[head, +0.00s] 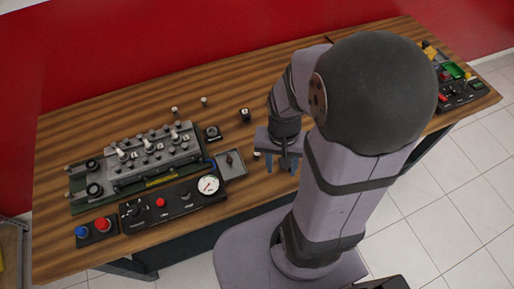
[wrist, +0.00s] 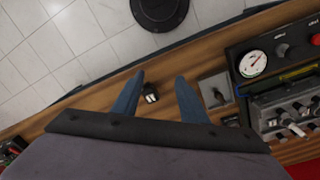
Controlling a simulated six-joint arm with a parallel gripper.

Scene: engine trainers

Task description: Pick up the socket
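My gripper (head: 284,166) hangs over the front part of the wooden bench, fingers pointing down. In the wrist view its two blue fingers (wrist: 158,92) are spread apart, with nothing held. A small dark piece with pale faces (wrist: 150,93), perhaps the socket, shows between the fingers in that view, on the bench below. It seems to be the small pale piece (head: 256,154) just left of my gripper in the head view, partly hidden. Another small black-and-white piece (head: 244,114) stands farther back. I cannot tell for certain which is the socket.
An engine trainer (head: 150,158) and a control panel with a gauge (head: 208,185) stand left of my gripper. Small pale pieces (head: 174,110) (head: 204,100) and a dark block (head: 212,133) sit behind. More equipment (head: 460,92) is far right.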

